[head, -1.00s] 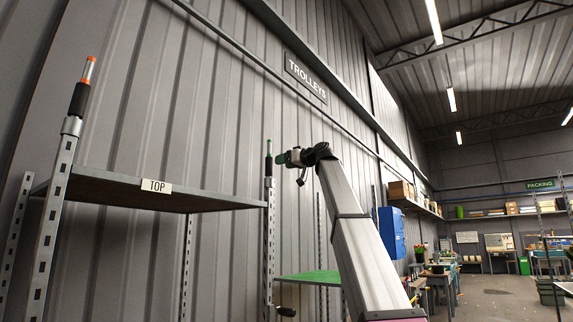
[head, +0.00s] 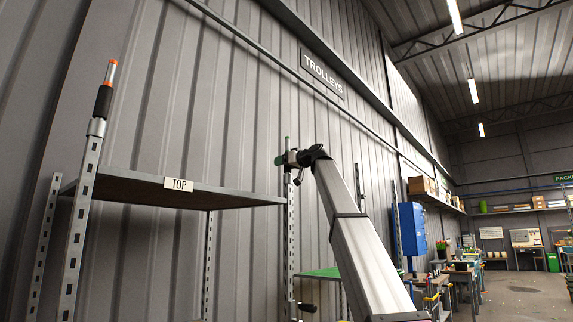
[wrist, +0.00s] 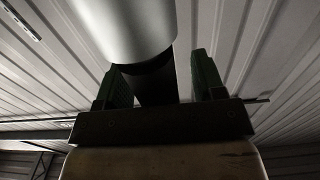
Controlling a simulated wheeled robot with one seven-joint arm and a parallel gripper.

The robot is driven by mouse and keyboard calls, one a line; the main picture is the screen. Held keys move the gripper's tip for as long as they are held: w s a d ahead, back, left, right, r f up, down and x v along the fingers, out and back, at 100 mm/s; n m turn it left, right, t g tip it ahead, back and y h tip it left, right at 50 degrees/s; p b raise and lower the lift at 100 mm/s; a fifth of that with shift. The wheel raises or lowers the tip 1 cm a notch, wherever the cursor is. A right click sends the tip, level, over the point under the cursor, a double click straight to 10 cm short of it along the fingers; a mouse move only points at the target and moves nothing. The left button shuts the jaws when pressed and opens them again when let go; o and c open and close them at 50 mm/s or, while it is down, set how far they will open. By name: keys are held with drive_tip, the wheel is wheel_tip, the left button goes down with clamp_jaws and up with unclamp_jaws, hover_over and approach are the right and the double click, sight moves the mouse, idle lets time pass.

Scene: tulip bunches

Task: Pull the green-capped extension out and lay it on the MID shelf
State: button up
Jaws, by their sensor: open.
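The green-capped extension (head: 287,143) stands upright at the top of the trolley's right post (head: 290,225); its lower part is hidden behind my gripper (head: 283,158) in the head view. In the wrist view, my gripper (wrist: 160,80) is open, with one finger on each side of a dark grip (wrist: 157,88). A thick silver cylinder (wrist: 125,30) shows above that grip. I cannot tell whether the fingers touch it. The shelf marked TOP (head: 130,184) is left of my gripper and lower. No MID label shows in either view.
An orange-capped extension (head: 105,90) stands on the front left post (head: 80,230). A green surface (head: 320,273) lies low behind my arm. A blue cabinet (head: 411,230) hangs on the wall to the right. The corrugated wall is close behind the trolley.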

drive_tip(key=c, duration=1.1)
drive_tip(key=shift+r, duration=0.55)
drive_tip(key=shift+r, duration=2.1)
drive_tip(key=shift+r, duration=0.1)
wheel_tip(320, 180, up, 4)
drive_tip(key=shift+f, duration=0.1)
idle(0.4)
